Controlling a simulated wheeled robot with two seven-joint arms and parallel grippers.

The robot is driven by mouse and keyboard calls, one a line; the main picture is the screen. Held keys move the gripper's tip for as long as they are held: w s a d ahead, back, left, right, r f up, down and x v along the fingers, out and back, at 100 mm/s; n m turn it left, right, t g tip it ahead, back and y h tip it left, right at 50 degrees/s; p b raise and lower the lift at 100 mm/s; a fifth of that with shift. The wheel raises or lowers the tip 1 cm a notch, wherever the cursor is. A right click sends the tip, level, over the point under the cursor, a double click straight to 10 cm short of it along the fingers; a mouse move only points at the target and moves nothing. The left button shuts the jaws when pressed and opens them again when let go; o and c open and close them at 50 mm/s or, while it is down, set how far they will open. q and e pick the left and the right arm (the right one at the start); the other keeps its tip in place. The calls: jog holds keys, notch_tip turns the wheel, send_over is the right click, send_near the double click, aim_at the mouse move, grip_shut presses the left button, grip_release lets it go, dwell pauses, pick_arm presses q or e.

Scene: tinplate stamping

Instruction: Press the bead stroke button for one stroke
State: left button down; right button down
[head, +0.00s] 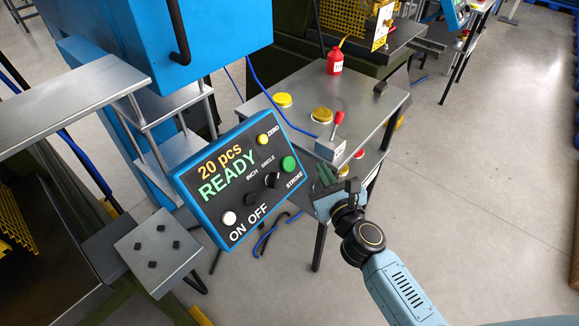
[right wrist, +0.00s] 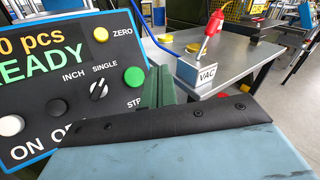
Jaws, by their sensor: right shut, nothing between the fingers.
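The control panel (head: 213,205) has a blue frame and a black face reading "20 pcs READY". The round green button (head: 288,163) beside the word STROKE is at its right edge; it also shows in the right wrist view (right wrist: 134,76). The selector knob (right wrist: 99,90) sits left of it, its white mark tilted toward SINGLE. My right gripper (head: 325,175) is shut and empty, right of the green button. In the right wrist view its green fingers (right wrist: 158,86) show just right of the button, apparently apart from it. My left gripper is not in view.
The panel also has a yellow ZERO button (head: 263,140), a white ON button (head: 229,218) and a black OFF button (head: 250,200). Behind stands a metal table (head: 365,92) with a VAC box (head: 330,150), its red-knobbed lever and a red bottle (head: 335,62). Open floor lies right.

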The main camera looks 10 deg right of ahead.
aim_at(288, 164)
jog(key=shift+w+r+m, duration=0.1)
jog(key=shift+r+m, duration=0.4)
jog(key=shift+r, duration=0.1)
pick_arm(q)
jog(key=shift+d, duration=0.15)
